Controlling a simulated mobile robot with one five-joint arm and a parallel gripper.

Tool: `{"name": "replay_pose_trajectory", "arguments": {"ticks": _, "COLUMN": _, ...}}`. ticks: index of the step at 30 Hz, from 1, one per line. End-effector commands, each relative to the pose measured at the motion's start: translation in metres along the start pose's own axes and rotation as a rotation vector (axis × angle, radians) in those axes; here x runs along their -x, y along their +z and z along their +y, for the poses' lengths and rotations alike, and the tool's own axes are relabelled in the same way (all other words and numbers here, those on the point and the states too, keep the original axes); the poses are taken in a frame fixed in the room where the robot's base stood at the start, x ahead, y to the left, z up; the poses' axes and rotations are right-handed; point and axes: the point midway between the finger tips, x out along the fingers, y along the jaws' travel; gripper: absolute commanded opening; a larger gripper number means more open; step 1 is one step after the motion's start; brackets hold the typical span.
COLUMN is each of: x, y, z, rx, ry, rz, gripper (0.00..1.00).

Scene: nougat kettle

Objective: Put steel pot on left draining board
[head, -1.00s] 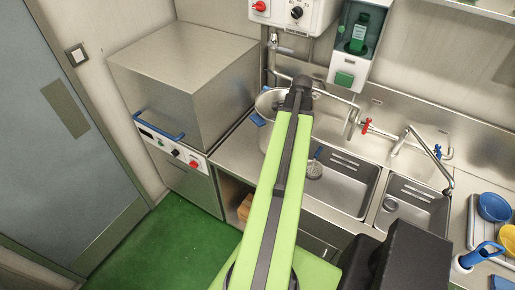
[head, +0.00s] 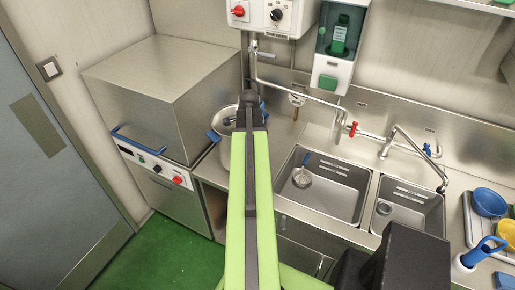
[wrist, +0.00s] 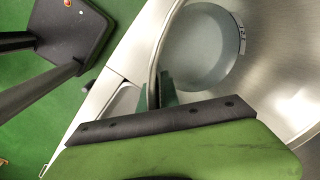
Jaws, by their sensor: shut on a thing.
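The steel pot (head: 222,148) with blue handles is at the left end of the sink counter, beside the dishwasher-like steel cabinet. My arm covers its right part in the head view. The left draining board (head: 283,120) is the bare steel around and to the right of the pot. In the wrist view my gripper (wrist: 158,92) is shut on the pot's rim, and the pot's inside (wrist: 200,50) shows beyond it. I cannot tell whether the pot's base touches the board.
The steel cabinet (head: 160,85) stands close to the pot's left. Two sink basins (head: 325,190) lie to the right, with a tap (head: 400,140) behind. A dish rack with blue and yellow bowls (head: 488,203) is at far right. A dispenser (head: 338,45) hangs on the wall.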

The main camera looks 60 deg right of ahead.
Motion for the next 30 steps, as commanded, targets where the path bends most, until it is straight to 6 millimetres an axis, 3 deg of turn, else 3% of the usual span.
{"name": "replay_pose_trajectory", "arguments": {"ticks": 7, "x": -0.005, "y": 0.001, "z": -0.001, "rx": -0.001, "ry": -0.004, "rz": 0.001, "gripper": 0.0}}
{"name": "replay_pose_trajectory", "arguments": {"ticks": 16, "x": -0.042, "y": 0.001, "z": 0.003, "rx": -0.002, "ry": -0.004, "rz": 0.0, "gripper": 0.0}}
{"name": "replay_pose_trajectory", "arguments": {"ticks": 28, "x": -0.043, "y": 0.0, "z": 0.003, "rx": -0.002, "ry": -0.004, "rz": 0.0, "gripper": 0.0}}
{"name": "replay_pose_trajectory", "arguments": {"ticks": 30, "x": -0.042, "y": 0.0, "z": 0.004, "rx": -0.002, "ry": 0.0, "rz": 0.0, "gripper": 0.12}}
